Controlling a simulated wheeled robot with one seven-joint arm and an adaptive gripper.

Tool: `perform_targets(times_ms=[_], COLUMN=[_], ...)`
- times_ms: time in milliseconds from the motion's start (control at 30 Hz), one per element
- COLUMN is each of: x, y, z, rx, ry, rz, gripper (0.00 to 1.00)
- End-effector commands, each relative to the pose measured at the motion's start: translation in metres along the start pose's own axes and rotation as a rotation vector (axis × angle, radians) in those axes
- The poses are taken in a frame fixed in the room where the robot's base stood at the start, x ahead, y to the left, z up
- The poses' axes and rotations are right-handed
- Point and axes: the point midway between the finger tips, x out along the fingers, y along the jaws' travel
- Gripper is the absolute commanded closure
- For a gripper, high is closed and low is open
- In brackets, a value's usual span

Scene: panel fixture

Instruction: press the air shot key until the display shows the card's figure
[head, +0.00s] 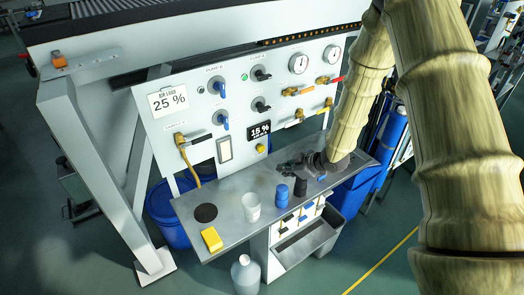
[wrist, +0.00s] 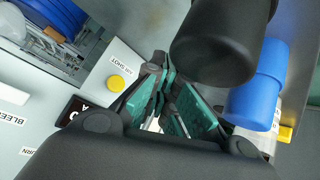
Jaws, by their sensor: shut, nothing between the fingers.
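The air shot key is a round yellow button (head: 261,148) on the white panel, just below the small black display (head: 260,131), which reads 15 %. The card (head: 168,100) at the panel's upper left reads AIR LOAD 25 %. In the wrist view the yellow key (wrist: 117,83) sits beside its AIR SHOT label, left of my fingers. A dark part of the display (wrist: 76,108) shows there, mostly hidden by my gripper. My gripper (head: 290,167) is shut and empty, over the bench to the right of the key. My fingers (wrist: 165,100) look apart from the key.
The panel carries knobs, gauges and yellow valves (head: 291,92). On the grey bench (head: 235,228) stand a white cup (head: 251,207), a blue container (head: 282,196), a black one (head: 300,187) and a yellow block (head: 211,239). The blue container (wrist: 258,88) is close to my fingers in the wrist view.

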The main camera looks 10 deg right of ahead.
Motion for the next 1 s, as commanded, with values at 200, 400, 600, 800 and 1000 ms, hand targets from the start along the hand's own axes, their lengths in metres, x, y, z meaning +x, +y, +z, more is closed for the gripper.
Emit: perform_targets(times_ms=[200,400,600,800,1000], x=[0.007,0.022,0.037,0.051,0.059], y=[0.005,0.015,0.028,0.037,0.043], z=[-0.005,-0.016,-0.027,-0.037,-0.043], rx=[-0.002,-0.002,-0.002,0.0,-0.001], ry=[0.001,0.0,0.0,0.0,0.0], rz=[0.0,0.0,0.0,0.0,0.0], gripper=[1.0,1.0,1.0,1.0,1.0])
